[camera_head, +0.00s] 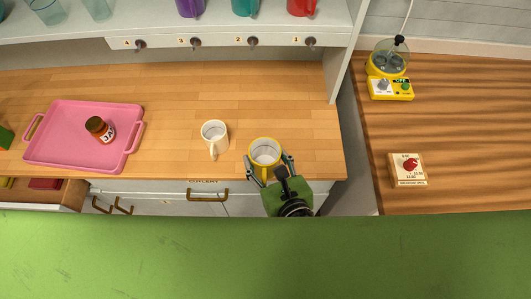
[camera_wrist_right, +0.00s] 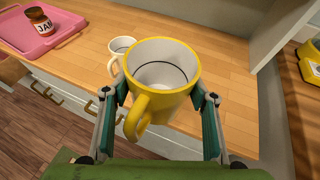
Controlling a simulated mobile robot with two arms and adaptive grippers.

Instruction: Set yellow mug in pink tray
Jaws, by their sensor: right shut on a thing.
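The yellow mug (camera_head: 265,147) is at the counter's front edge in the head view, its opening facing up. My right gripper (camera_head: 268,165) is shut on it, with one finger on each side. In the wrist view the yellow mug (camera_wrist_right: 162,78) fills the space between the fingers of my right gripper (camera_wrist_right: 162,110), its handle toward me. I cannot tell whether its base touches the counter. The pink tray (camera_head: 65,150) lies on the counter at the left, with a jam jar (camera_head: 99,128) standing in it. The tray also shows in the wrist view (camera_wrist_right: 62,36). My left gripper is not in view.
A white mug (camera_head: 214,137) stands on the counter between the tray and the yellow mug. A drawer (camera_head: 62,193) is open below the tray. A shelf with hooks (camera_head: 230,42) is at the back. A side panel (camera_head: 343,60) stands at the right.

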